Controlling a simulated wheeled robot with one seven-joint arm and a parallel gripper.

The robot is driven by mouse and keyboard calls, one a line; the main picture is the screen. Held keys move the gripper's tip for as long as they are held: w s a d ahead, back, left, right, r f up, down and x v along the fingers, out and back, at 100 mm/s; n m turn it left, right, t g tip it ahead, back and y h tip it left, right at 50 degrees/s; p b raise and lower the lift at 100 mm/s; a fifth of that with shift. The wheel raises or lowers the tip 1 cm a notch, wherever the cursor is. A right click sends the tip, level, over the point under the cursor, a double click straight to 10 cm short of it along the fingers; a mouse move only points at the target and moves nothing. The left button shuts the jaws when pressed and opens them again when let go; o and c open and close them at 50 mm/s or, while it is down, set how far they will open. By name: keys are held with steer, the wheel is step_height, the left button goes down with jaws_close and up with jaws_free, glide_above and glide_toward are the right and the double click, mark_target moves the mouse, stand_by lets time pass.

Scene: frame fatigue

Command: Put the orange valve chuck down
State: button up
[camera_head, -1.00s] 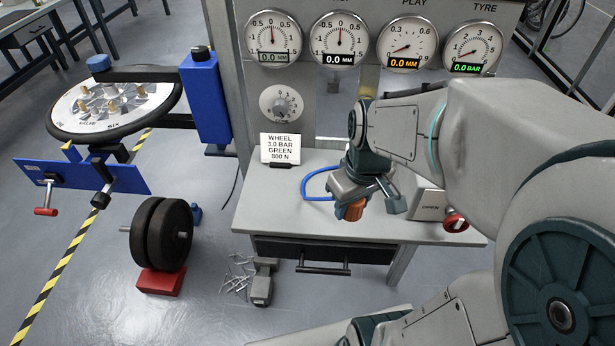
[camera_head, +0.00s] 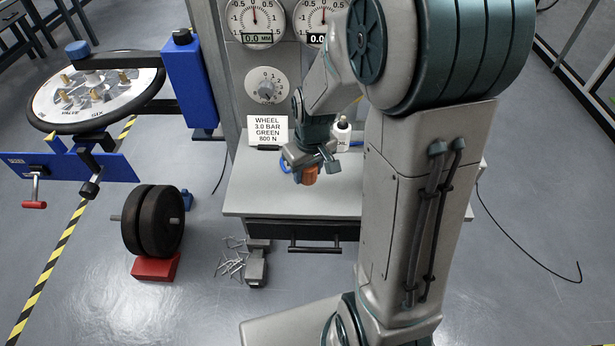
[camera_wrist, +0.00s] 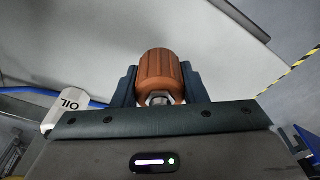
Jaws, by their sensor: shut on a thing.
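The orange valve chuck (camera_head: 309,175) is a ribbed orange cylinder with a metal end. My gripper (camera_head: 311,168) is shut on it over the grey workbench top (camera_head: 245,199). In the wrist view the chuck (camera_wrist: 160,75) sits between the two dark fingers of my gripper (camera_wrist: 160,82), one on each side. I cannot tell whether the chuck touches the bench top. A piece of blue hose (camera_head: 285,161) shows beside the gripper in the head view.
A white oil bottle (camera_head: 341,134) stands on the bench, right of my gripper; it also shows in the wrist view (camera_wrist: 66,108). A white card (camera_head: 267,132) stands at the back left. The front left of the bench top is clear. My arm hides the bench's right side.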

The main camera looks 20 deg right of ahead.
mark_target(307, 188)
steer(key=shift+f, duration=1.75)
steer(key=shift+f, duration=0.1)
steer(key=shift+f, duration=0.15)
steer(key=o, duration=1.2)
steer(key=shift+r, duration=0.2)
steer(key=r, duration=0.4)
steer(key=s+r, duration=0.1)
steer(key=r, duration=0.7)
steer(key=shift+s+d, duration=0.2)
steer(key=s+r+m, duration=0.1)
steer(key=s, duration=0.3)
steer(key=s+r+m+t, duration=0.1)
steer(key=s+r, duration=0.1)
steer(key=s, duration=0.2)
steer(key=s+r+m, duration=0.1)
steer(key=s, duration=0.4)
steer(key=shift+a+r+t, duration=0.15)
steer(key=shift+r+t, duration=0.1)
steer(key=shift+t, duration=0.05)
